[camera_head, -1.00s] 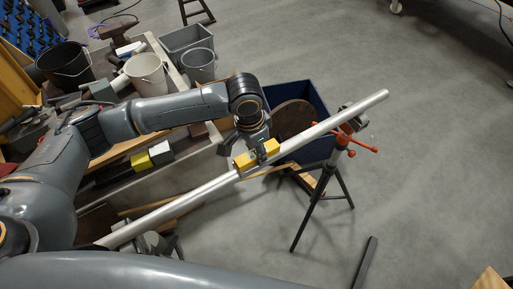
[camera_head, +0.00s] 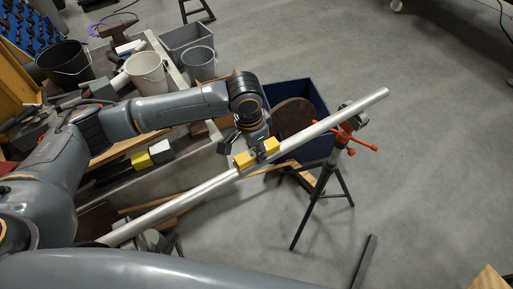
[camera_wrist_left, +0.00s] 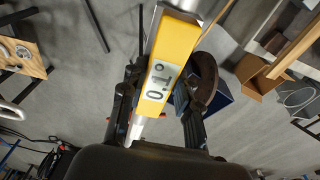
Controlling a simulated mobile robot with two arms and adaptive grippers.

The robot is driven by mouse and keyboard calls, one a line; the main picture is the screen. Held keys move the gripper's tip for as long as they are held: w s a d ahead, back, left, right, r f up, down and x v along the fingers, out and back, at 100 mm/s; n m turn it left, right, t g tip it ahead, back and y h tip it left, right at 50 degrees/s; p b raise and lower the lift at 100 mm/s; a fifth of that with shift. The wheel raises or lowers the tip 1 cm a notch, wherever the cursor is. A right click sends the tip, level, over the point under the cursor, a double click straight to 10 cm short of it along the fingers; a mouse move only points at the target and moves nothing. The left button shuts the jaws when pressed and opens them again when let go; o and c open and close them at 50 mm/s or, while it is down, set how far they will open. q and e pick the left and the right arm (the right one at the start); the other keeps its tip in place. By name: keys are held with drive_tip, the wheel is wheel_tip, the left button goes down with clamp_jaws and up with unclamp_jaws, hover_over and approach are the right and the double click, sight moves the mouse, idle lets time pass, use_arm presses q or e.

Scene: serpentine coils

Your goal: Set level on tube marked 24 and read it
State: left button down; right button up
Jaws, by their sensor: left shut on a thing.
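A long silver tube (camera_head: 190,197) slants from lower left to upper right in the head view. No mark 24 is legible on it. A yellow level (camera_head: 244,160) sits along the tube's top near its middle. My right gripper is not in view.
A black tripod stand with an orange top (camera_head: 345,135) is at the tube's upper right end. A dark blue bin (camera_head: 300,95) stands behind the tube. Buckets (camera_head: 147,72) and blocks (camera_head: 158,151) crowd the left. The grey floor at right is mostly clear.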

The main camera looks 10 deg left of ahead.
use_arm(q)
drive_tip(key=shift+p, duration=0.4)
idle(0.5)
idle(0.6)
drive_tip(key=c, duration=0.9)
unclamp_jaws()
wheel_tip(320, 180, up, 4)
drive_tip(key=p, duration=0.5)
drive_tip(key=shift+r, duration=0.1)
drive_tip(key=shift+r+p, duration=0.65)
drive_tip(key=shift+r, duration=0.3)
drive_tip(key=shift+s+f, duration=0.1)
